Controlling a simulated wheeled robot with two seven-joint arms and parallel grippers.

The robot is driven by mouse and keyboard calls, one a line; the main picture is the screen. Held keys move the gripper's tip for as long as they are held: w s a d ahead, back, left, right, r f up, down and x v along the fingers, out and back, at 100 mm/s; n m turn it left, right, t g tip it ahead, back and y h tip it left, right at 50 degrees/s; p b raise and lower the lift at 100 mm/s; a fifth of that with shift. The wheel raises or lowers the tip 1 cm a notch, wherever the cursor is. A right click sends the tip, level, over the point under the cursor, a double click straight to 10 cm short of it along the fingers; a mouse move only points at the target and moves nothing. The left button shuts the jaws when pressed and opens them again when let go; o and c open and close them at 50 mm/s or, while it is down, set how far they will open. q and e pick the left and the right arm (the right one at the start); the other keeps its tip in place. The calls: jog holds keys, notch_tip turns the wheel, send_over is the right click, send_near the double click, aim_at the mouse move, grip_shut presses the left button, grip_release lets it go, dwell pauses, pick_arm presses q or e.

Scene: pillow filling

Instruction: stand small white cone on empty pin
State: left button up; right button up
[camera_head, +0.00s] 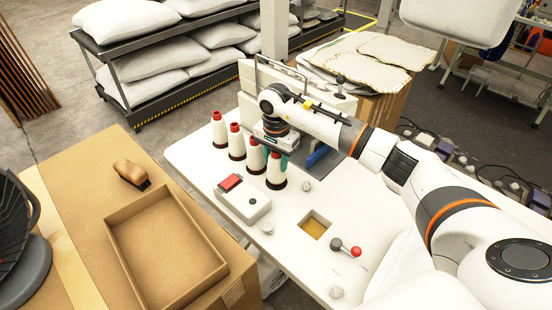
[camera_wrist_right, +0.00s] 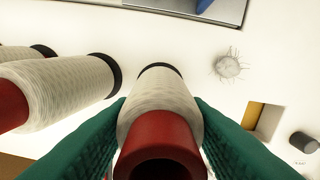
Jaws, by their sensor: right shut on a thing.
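Several white cones with red tops and dark bases stand in a slanting row on the white table. The nearest cone (camera_head: 276,172) is at the right end of the row. My right gripper (camera_wrist_right: 160,122) has its green fingers on both sides of this white cone (camera_wrist_right: 158,92) and is shut on it. The cone looks upright; I cannot tell whether its base touches the table. Two neighbouring cones show left of it in the wrist view, one of them large and close (camera_wrist_right: 70,78). I cannot make out an empty pin. My left gripper is not in view.
A cardboard tray (camera_head: 205,238) is at left.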

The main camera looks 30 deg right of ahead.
jog(key=shift+f, duration=0.2)
dwell(0.5)
jog(key=shift+b, duration=0.45)
jog(key=o, duration=1.1)
jog(key=shift+r+p, duration=2.45)
jog(key=shift+r, duration=2.55)
jog(key=shift+f, duration=0.1)
